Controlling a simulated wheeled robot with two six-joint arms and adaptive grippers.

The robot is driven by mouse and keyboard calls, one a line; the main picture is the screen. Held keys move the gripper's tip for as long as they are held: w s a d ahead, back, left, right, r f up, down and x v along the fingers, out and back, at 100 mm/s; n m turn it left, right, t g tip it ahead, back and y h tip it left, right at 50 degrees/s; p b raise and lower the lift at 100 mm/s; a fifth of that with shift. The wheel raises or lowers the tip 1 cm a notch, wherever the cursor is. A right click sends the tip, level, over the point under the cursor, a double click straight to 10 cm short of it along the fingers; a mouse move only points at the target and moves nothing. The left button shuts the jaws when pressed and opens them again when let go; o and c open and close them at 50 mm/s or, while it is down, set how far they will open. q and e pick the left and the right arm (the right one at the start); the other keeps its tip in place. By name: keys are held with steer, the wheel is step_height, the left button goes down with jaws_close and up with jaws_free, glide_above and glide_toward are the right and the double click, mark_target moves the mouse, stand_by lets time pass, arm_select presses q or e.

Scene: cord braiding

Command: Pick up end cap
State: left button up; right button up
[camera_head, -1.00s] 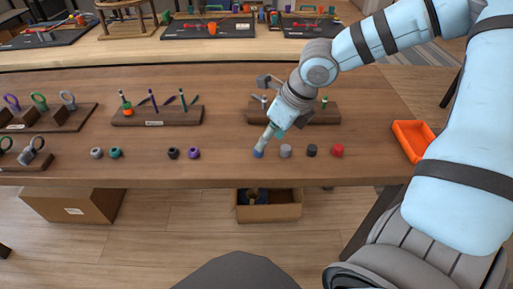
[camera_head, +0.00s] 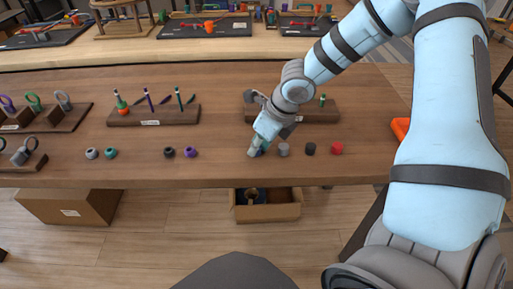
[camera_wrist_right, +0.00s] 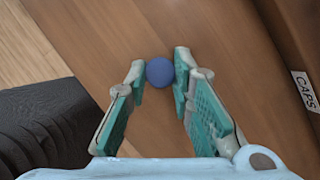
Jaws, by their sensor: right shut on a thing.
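A small round blue end cap (camera_wrist_right: 160,72) sits between the teal-padded fingertips of my right gripper (camera_wrist_right: 158,76) in the right wrist view. The fingers are shut on it from both sides. In the head view my right gripper (camera_head: 258,146) is low at the front of the brown table, and the blue cap is mostly hidden by the fingers. I cannot tell whether the cap still touches the table. To its right stand a grey cap (camera_head: 284,149), a black cap (camera_head: 310,149) and a red cap (camera_head: 337,148). My left gripper is not in view.
A wooden rack (camera_head: 315,116) stands just behind my right gripper; a label reading CAPS (camera_wrist_right: 305,89) shows in the wrist view.

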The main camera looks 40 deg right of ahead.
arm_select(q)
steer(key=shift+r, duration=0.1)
arm_select(e)
steer(key=shift+r, duration=0.1)
steer(key=shift+r+p, duration=0.3)
steer(key=shift+r, duration=0.1)
arm_select(q)
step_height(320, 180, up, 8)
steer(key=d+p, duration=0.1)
steer(key=p, duration=0.6)
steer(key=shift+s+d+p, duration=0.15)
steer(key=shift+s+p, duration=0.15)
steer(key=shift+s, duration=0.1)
arm_select(e)
step_height(320, 180, up, 19)
